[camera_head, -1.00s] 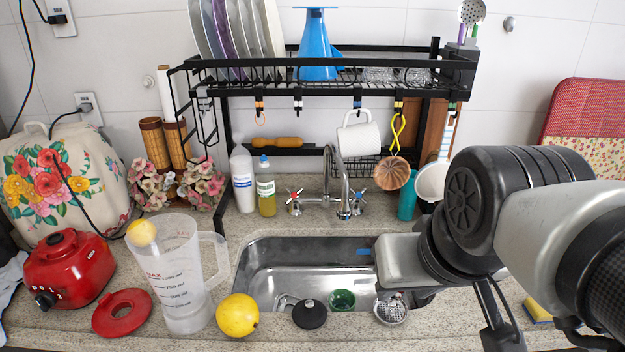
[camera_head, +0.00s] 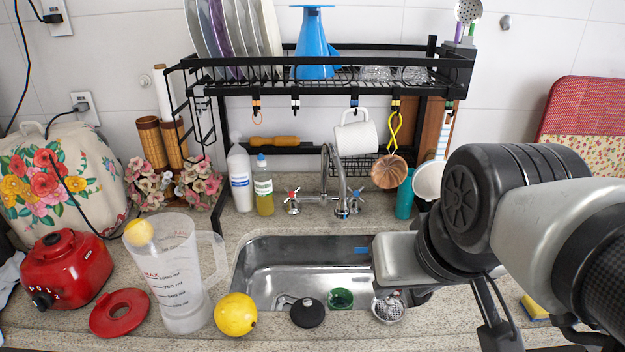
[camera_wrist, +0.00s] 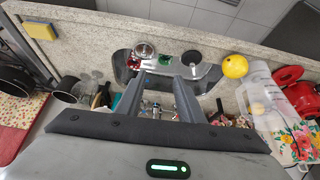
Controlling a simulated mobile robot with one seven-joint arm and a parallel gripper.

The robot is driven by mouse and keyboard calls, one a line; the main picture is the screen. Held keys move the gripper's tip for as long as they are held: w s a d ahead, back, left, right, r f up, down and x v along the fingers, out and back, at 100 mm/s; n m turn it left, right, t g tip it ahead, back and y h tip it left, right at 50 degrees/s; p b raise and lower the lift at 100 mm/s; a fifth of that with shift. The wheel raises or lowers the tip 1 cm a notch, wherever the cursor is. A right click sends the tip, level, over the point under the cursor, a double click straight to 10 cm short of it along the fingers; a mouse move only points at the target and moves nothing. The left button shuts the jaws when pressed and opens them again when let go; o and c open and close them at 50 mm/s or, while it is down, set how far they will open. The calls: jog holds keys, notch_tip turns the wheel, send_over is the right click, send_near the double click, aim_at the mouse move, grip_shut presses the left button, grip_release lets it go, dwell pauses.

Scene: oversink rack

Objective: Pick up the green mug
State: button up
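The green mug (camera_head: 341,299) appears as a small round green shape in the sink, near its front edge. In the wrist view a green shape (camera_wrist: 190,58) that looks like it shows beyond my fingertips. It is small there, and its handle cannot be made out. My gripper (camera_wrist: 160,80) has its two fingers spread apart with nothing visible held between them. In the head view my arm reaches in from the right, with the hand over the right part of the sink; the fingers are not seen there.
The steel sink (camera_head: 290,262) lies below a black rack (camera_head: 320,88) with a hanging white mug (camera_head: 357,138). A metal strainer (camera_head: 388,310) and black lid (camera_head: 307,313) flank the green mug. A yellow fruit (camera_head: 236,314) and clear jug (camera_head: 172,275) stand left.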

jog(key=shift+c, duration=0.7)
jog(key=w+a+f+g+y+p, duration=0.1)
jog(key=w+a+f+g, duration=0.1)
jog(key=w+f, duration=0.35)
jog(key=w+a+f+g+p, duration=0.1)
jog(key=w+f+g, duration=0.15)
jog(key=w, duration=0.65)
jog(key=shift+n+g+h, duration=0.5)
jog(key=shift+g, duration=0.05)
jog(key=w+f, duration=0.1)
jog(key=f, duration=0.6)
jog(key=w+f, duration=0.2)
jog(key=f, duration=0.5)
jog(key=w+a+f, duration=0.1)
jog(key=w+f, duration=0.1)
jog(key=f, duration=0.5)
jog(key=shift+w+f+b, duration=0.15)
jog(key=shift+b, duration=0.15)
jog(key=shift+a+f, duration=0.15)
jog(key=shift+f, duration=3.05)
grip_shut()
